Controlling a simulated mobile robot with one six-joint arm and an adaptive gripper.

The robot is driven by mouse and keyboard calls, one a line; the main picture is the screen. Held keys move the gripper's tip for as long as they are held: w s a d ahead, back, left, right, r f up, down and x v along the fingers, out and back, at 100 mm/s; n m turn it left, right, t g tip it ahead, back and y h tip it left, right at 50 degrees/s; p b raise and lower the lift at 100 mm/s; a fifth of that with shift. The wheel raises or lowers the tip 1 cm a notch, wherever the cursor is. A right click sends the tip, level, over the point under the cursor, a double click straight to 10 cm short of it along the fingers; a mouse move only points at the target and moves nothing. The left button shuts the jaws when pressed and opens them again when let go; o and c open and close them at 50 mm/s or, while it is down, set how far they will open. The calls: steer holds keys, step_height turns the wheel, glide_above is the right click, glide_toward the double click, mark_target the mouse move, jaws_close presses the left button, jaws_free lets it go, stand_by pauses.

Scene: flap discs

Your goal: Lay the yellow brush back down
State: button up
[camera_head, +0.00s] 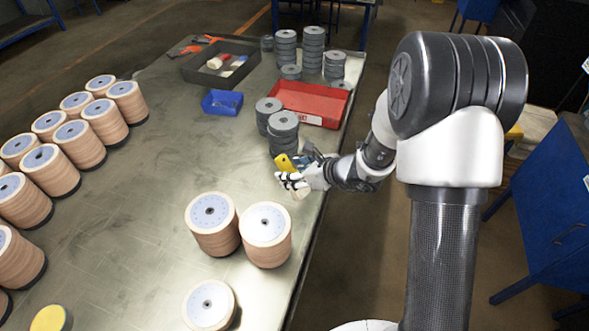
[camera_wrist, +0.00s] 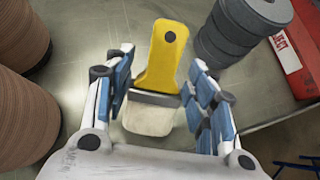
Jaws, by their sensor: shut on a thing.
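The yellow brush (camera_head: 285,163) shows at the fingertips of my gripper (camera_head: 296,179) near the right edge of the table. In the wrist view the brush (camera_wrist: 163,57) has a yellow handle with a dark round spot, a grey band and pale bristles. The bristle end lies between the blue-padded fingers of my gripper (camera_wrist: 158,97), and the handle points away from the palm. My gripper is shut on the brush, though gaps beside it show in the wrist view. Whether the brush touches the table is hard to tell.
Grey disc stacks (camera_head: 284,131) stand just behind my gripper, near a red bin (camera_head: 327,119). Tan disc stacks (camera_head: 266,236) stand in front and fill the left side. A blue tray (camera_head: 222,103) and a dark tray (camera_head: 199,74) lie farther back. The table middle (camera_head: 165,180) is clear.

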steer(key=shift+f+b, duration=0.3)
steer(key=shift+f, duration=0.5)
steer(key=o, duration=1.1)
steer(key=shift+o, duration=0.2)
steer(key=v, duration=1.2)
